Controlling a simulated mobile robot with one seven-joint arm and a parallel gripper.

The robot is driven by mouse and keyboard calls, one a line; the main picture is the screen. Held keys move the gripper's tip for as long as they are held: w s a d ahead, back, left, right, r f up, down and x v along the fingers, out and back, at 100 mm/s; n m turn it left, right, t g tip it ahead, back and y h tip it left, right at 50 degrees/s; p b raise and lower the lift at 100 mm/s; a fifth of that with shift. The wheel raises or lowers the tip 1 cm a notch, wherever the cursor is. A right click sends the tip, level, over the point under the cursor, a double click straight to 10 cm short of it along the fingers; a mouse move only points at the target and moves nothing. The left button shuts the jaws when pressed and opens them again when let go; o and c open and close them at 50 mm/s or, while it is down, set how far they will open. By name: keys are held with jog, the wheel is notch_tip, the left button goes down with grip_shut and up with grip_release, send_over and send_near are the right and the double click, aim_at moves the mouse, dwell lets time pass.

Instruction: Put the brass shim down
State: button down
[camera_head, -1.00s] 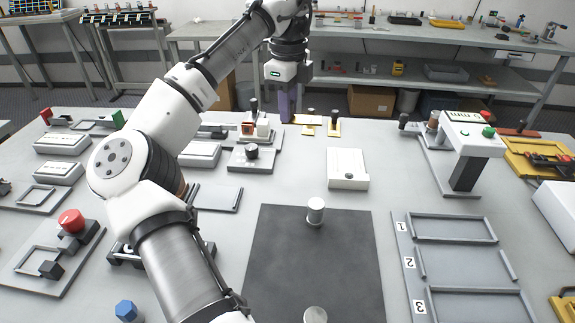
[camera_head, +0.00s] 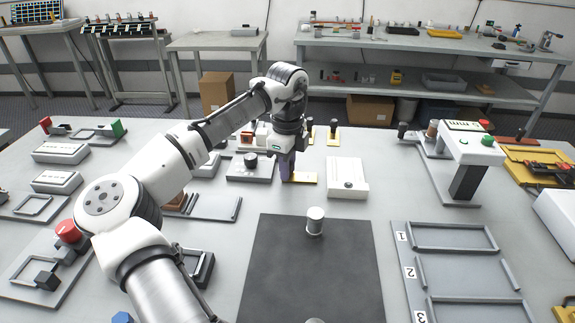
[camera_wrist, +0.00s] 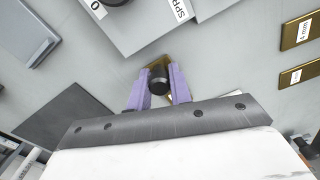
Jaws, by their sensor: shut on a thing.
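My gripper (camera_head: 287,174) has purple fingers and points down over the middle of the table. It is shut on the black knob (camera_wrist: 158,80) of a brass shim (camera_head: 304,179). The wrist view shows the knob between the two fingertips, with part of the shim's brass plate (camera_wrist: 158,63) beyond it; the fingers hide the rest. The shim lies flat and low, at or just above the grey tabletop (camera_head: 270,200); I cannot tell whether it touches.
Two other brass shims (camera_head: 333,136) stand behind my gripper. A white box (camera_head: 346,180) is close on the right and a grey block with a black knob (camera_head: 250,170) close on the left. A dark mat (camera_head: 310,265) lies in front, with a white-topped cylinder (camera_head: 315,220) on its far edge.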

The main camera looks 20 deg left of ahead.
jog(key=shift+f, duration=0.1)
jog(key=c, duration=1.3)
grip_release()
notch_tip(320, 180, up, 12)
jog(key=shift+r, duration=0.15)
